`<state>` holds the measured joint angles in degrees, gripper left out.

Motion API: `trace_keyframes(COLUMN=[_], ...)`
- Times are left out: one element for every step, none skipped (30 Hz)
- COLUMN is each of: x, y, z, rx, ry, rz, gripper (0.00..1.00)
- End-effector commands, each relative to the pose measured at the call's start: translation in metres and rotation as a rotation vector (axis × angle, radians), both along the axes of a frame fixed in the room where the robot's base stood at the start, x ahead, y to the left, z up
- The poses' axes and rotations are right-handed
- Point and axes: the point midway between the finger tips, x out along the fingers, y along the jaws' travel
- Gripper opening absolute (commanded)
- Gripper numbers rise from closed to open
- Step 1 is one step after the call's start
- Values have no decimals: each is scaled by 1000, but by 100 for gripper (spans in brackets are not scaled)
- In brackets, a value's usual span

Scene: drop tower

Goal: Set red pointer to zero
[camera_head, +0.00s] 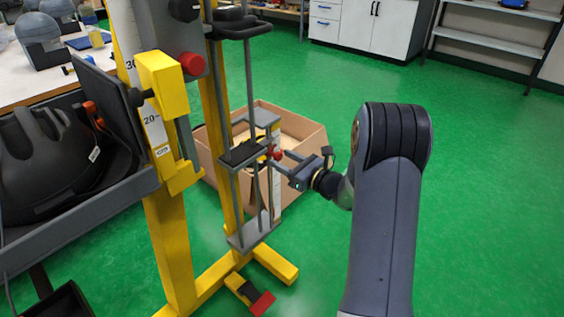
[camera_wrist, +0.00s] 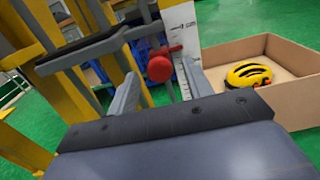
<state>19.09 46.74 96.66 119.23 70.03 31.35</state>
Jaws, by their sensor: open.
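The red pointer (camera_wrist: 160,68) shows in the wrist view as a round red knob in front of a white scale strip (camera_wrist: 186,52) with dark marks. In the head view the red pointer (camera_head: 276,153) is a small red spot on the drop tower's grey rod frame. My gripper (camera_head: 277,158) reaches it from the right. In the wrist view the fingers of my gripper (camera_wrist: 160,82) are apart, one on each side of the red knob. I cannot tell whether either finger touches it. The scale numbers near the pointer are too small to read.
The yellow drop tower post (camera_head: 172,250) stands left of my gripper. A cardboard box (camera_head: 300,150) lies on the floor behind the rods; a yellow helmet (camera_wrist: 248,74) is inside it. A dark helmet (camera_head: 60,150) sits at the left. Green floor is free at the right.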

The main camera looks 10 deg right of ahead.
Motion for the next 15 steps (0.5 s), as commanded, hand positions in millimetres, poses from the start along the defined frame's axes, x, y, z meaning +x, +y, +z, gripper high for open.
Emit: trace_keyframes(x=[4,5,7,8,8,9,9,9,9,9,9,9,9,9,9], y=[3,4,5,6,6,7,7,7,7,7,7,7,7,7,7], z=[-1,-1,0,0,0,0,0,0,0,0,0,0,0,0,0], rx=[0,0,0,1,1,1,1,1,1,1,1,1,1,1,1], ry=[0,-1,-1,-1,-1,-1,-1,-1,-1,-1,-1,-1,-1,-1,-1], rz=[1,0,0,0,0,0,0,0,0,0,0,0,0,0,0], gripper=[48,48,48,48,48,48,48,48,48,48,48,48,47,44,41])
